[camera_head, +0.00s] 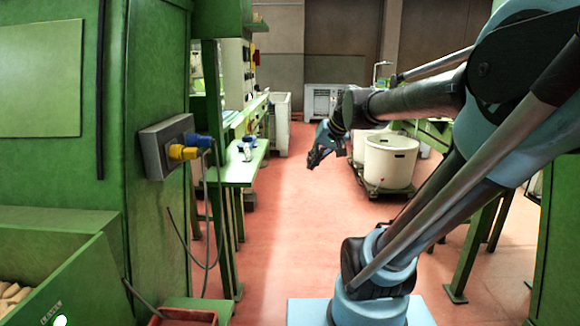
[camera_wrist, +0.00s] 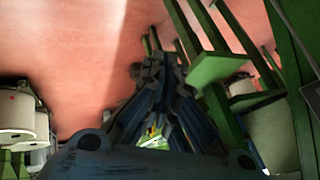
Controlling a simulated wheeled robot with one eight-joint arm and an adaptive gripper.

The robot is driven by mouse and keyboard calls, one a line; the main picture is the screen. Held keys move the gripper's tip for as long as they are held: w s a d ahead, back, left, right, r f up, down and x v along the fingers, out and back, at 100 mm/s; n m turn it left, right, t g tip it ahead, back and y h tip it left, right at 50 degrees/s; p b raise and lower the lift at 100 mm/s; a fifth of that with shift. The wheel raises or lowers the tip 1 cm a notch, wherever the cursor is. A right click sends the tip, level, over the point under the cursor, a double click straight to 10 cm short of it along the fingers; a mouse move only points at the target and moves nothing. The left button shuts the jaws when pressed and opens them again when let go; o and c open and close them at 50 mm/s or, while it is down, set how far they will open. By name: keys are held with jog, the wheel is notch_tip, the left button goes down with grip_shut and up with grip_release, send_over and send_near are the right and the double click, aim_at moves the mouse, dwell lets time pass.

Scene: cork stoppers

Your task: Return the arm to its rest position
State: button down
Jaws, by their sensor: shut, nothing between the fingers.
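My arm comes in from the right in the head view and reaches out over the aisle. My gripper (camera_head: 318,158) hangs at its end, small and dark, in front of the white tubs. In the wrist view my gripper (camera_wrist: 155,75) points toward the red floor, its fingers close together and nothing between them. It touches nothing that I can see.
A green machine cabinet (camera_head: 155,220) with a grey socket box (camera_head: 165,145) stands at the left. A green bin (camera_head: 75,285) holds corks. White tubs (camera_head: 390,163) stand on a cart behind my gripper. Red floor (camera_head: 300,235) is clear along the aisle.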

jog(key=s+d+f+g+h, duration=0.1)
jog(key=s+d+f+h, duration=0.1)
jog(key=s+d+f, duration=0.3)
jog(key=s+d+f+g+h, duration=0.2)
jog(key=s+d+f, duration=0.4)
jog(key=s+f, duration=0.6)
jog(key=shift+s+d+f+h, duration=0.25)
jog(key=shift+s+h, duration=0.25)
jog(key=shift+s, duration=0.5)
